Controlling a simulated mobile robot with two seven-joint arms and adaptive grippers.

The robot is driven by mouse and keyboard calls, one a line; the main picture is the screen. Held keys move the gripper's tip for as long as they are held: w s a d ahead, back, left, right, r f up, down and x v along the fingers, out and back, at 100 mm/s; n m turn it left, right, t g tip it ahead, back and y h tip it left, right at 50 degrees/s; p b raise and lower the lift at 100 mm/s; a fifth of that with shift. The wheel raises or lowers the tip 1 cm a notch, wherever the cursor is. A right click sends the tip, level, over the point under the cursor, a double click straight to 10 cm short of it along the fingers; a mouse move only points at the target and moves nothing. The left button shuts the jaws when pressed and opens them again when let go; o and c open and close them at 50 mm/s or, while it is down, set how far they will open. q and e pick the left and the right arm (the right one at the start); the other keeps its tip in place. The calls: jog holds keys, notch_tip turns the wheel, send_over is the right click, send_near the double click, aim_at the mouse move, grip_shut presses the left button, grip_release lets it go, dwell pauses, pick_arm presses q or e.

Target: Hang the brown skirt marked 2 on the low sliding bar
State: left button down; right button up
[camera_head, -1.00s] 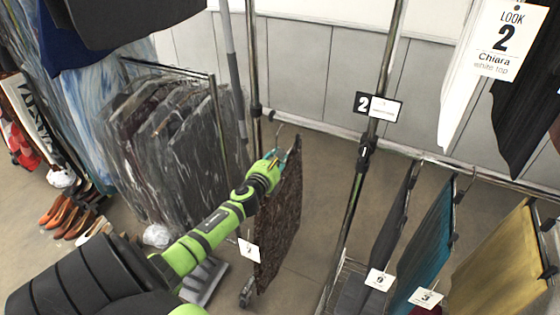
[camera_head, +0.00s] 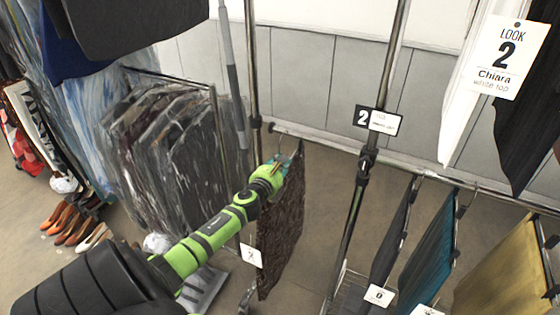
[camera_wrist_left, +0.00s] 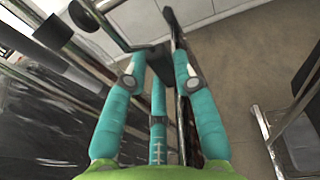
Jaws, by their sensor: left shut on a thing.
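The brown skirt (camera_head: 282,228) hangs from a hanger with a thin hook (camera_head: 283,134), a white tag at its lower left edge. My left gripper (camera_head: 279,165) is shut on the top of the hanger. In the left wrist view, my left gripper's teal fingers (camera_wrist_left: 158,75) close around a dark hanger part, and the skirt shows nearly edge-on as a dark strip (camera_wrist_left: 183,95). The low bar (camera_head: 335,142) runs behind, from the left post past the middle post to the right. The hook appears close to its left end; I cannot tell whether they touch. My right gripper is not in view.
Grey, teal (camera_head: 428,250) and yellow (camera_head: 505,270) garments hang on the bar's right part. The middle post (camera_head: 372,140) bears a label 2 (camera_head: 363,117). A rack of plastic-covered garments (camera_head: 165,140) stands at left. Between skirt and middle post the bar is clear.

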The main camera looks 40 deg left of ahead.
aim_at(290, 157)
pick_arm(q)
jog(key=shift+d+r+b+x, duration=0.15)
jog(key=shift+b+x, duration=0.4)
jog(key=shift+x, duration=0.65)
jog(key=shift+d+r+b+x, duration=0.1)
jog(key=shift+r+b+x, duration=0.3)
jog(key=shift+x, duration=0.85)
jog(key=shift+d+r+b+x, duration=0.1)
jog(key=shift+b+x, duration=0.55)
jog(key=shift+x, duration=0.55)
jog(key=shift+w+a+f, duration=0.1)
jog(key=shift+w, duration=0.1)
jog(key=shift+f+b, duration=0.2)
jog(key=shift+b, duration=0.1)
jog(key=shift+f+b, duration=1.6)
jog(key=shift+f, duration=0.1)
jog(key=shift+r, duration=0.1)
jog(key=c, duration=1)
grip_release()
jog(key=shift+o, duration=0.4)
